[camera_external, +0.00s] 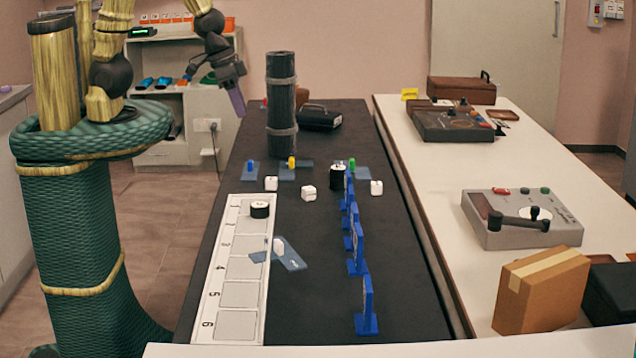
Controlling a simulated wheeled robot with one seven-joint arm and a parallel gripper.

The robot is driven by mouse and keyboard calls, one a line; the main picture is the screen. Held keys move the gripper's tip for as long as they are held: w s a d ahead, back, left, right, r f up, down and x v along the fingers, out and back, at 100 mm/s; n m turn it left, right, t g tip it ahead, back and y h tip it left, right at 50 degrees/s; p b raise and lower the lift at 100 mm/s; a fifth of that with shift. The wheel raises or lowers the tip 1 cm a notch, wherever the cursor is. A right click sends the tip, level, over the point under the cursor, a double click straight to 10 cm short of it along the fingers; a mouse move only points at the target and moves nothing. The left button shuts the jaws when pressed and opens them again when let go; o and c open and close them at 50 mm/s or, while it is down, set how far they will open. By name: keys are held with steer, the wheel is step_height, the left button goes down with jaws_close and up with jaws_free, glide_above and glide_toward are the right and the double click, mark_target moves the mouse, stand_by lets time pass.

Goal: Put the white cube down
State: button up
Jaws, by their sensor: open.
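My gripper (237,103), with purple fingers, is raised over the table's far left side, apart from all the cubes. It is open and no cube shows in it.
A numbered white strip (232,270) lies along the left edge, a black puck (260,210) on its far part. A row of blue stands (356,250) runs along the right. A tall dark cylinder (281,105) stands at the back. The middle front is clear.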

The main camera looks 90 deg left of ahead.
steer(key=shift+m+g, duration=0.3)
steer(key=shift+g, duration=0.2)
steer(key=s+r, duration=0.1)
steer(key=s+a+r, duration=0.1)
steer(key=s, duration=0.1)
steer(key=shift+s+r, duration=0.2)
steer(key=shift+r, duration=0.1)
steer(key=shift+o, duration=0.5)
steer(key=w+a+f+n+g+b, duration=0.2)
steer(key=w+a+f, duration=0.1)
steer(key=w, duration=0.8)
steer(key=w+a+f+n+g+b, duration=0.2)
steer(key=w+f, duration=0.4)
steer(key=w, duration=0.6)
steer(key=shift+w+a+n+h, duration=0.25)
steer(key=shift+a+n+h, duration=0.05)
steer(key=shift+a, duration=0.35)
steer(key=p, duration=0.2)
glide_above(308, 193)
steer(key=w+a, duration=0.2)
step_height(308, 193, down, 12)
steer(key=shift+s+a, duration=0.1)
steer(key=shift+a, duration=0.05)
